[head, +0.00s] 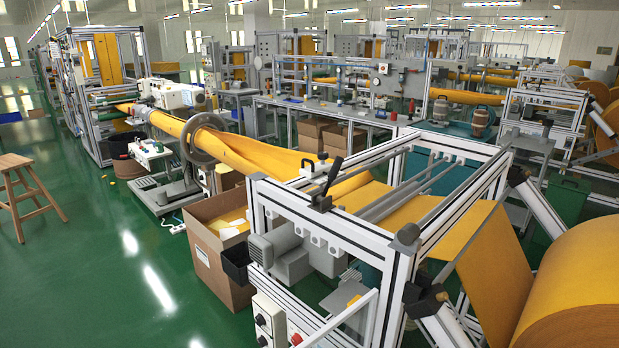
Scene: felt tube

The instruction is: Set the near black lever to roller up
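A black lever (332,176) stands on the top rail of the near aluminium frame (350,232), close to its left corner. Its handle points up and leans to the right from a dark base block. Metal rollers (395,196) cross the frame behind it, with yellow felt (408,212) running beside and under them. I cannot tell from this view whether the roller is raised or lowered. Neither of my grippers shows in the head view, and nothing is touching the lever.
A large yellow felt roll (577,290) fills the right side. A cardboard box (222,250) and a control box with buttons (270,318) stand by the frame's left side. A wooden stool (28,190) is far left. The green floor (110,265) at left is clear.

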